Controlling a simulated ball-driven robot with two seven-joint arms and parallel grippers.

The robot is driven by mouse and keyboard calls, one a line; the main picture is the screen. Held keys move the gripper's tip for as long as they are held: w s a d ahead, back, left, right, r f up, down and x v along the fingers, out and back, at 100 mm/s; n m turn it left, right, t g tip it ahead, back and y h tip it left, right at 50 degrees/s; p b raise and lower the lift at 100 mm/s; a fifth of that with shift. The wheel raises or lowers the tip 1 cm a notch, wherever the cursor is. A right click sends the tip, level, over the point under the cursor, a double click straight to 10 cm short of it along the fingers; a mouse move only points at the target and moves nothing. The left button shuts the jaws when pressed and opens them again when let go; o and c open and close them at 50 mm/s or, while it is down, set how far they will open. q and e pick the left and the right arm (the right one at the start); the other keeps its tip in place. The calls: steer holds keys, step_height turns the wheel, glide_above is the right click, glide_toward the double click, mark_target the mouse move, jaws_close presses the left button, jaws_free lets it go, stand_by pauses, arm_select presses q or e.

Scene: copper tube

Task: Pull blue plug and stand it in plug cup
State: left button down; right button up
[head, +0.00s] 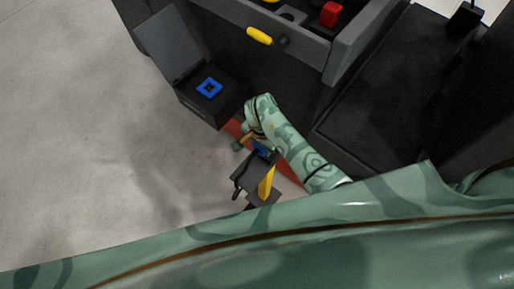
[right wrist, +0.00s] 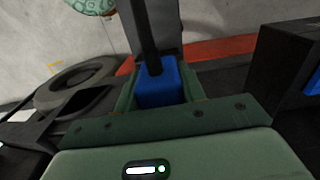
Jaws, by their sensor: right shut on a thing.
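The blue plug (right wrist: 157,88) is between the fingers of my right gripper (right wrist: 160,100), with a dark rod or cable running up from it in the right wrist view. In the head view a small blue part (head: 262,149) shows beside my right gripper (head: 256,140), partly hidden by the arm and a dark piece. A dark open box (head: 216,111) with a raised lid holds a blue square frame (head: 208,88) with a dark middle; I cannot tell if this is the plug cup. My left gripper is not in view.
An open grey drawer (head: 300,42) with a yellow handle (head: 259,36) and a red object (head: 331,13) stands at the top. A dark piece with a yellow strip (head: 267,183) is below my right gripper. A grey ring (right wrist: 75,85) lies left in the wrist view. Floor at left is clear.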

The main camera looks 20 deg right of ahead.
steer(key=shift+w+d, duration=0.1)
steer(key=shift+d, duration=0.2)
steer(key=shift+w+d, duration=0.35)
steer(key=shift+d, duration=0.4)
steer(key=shift+w, duration=0.1)
steer(key=shift+d+f+b, duration=0.1)
steer(key=shift+f+b, duration=0.3)
steer(key=shift+f, duration=0.3)
steer(key=shift+f, duration=0.2)
steer(key=shift+f+b, duration=0.35)
steer(key=shift+b, duration=0.05)
